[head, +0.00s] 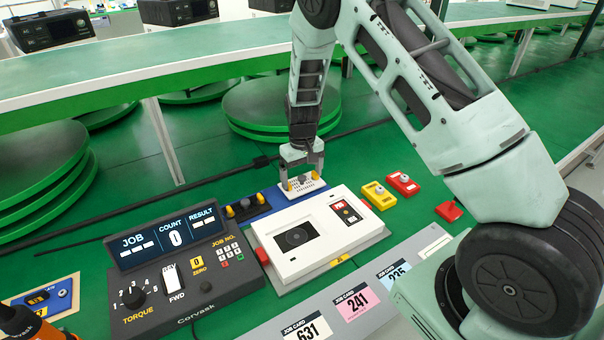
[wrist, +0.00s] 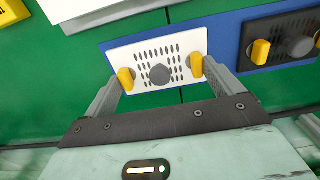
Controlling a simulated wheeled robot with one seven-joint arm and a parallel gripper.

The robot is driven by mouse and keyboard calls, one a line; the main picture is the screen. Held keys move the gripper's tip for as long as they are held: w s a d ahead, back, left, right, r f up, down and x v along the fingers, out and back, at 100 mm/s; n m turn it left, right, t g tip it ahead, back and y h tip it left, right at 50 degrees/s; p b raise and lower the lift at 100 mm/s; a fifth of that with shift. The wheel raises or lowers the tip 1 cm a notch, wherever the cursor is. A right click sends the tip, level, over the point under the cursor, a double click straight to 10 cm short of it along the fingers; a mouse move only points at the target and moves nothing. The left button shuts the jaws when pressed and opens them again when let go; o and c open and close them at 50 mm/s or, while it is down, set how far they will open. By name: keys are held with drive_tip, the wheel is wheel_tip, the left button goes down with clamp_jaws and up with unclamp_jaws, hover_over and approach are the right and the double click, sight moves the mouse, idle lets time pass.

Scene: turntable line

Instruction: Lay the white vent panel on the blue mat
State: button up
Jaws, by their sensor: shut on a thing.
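The white vent panel (head: 298,197) has rows of dark slots, a grey knob in its middle and a yellow peg on each side. It also shows in the wrist view (wrist: 147,46). My gripper (head: 302,181) points down over it, its fingers shut on the panel at the two yellow pegs; the wrist view shows both fingers (wrist: 162,74). The blue mat (wrist: 222,18) lies behind and to the right of the panel in the wrist view, and to its left in the head view (head: 262,209). The panel overlaps the mat's edge; I cannot tell whether it touches the mat.
A dark panel with yellow pegs (wrist: 283,41) lies on the mat beside the white one. A white machine (head: 320,232) stands close in front. Yellow (head: 379,195) and red (head: 403,183) blocks sit to the right. The job console (head: 185,270) stands left.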

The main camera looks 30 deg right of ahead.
drive_tip(key=shift+f+b, duration=0.4)
drive_tip(key=shift+f, duration=0.25)
idle(0.3)
drive_tip(key=o, duration=0.7)
drive_tip(key=shift+r, duration=0.1)
drive_tip(key=shift+r+p, duration=2.8)
drive_tip(key=shift+r, duration=0.9)
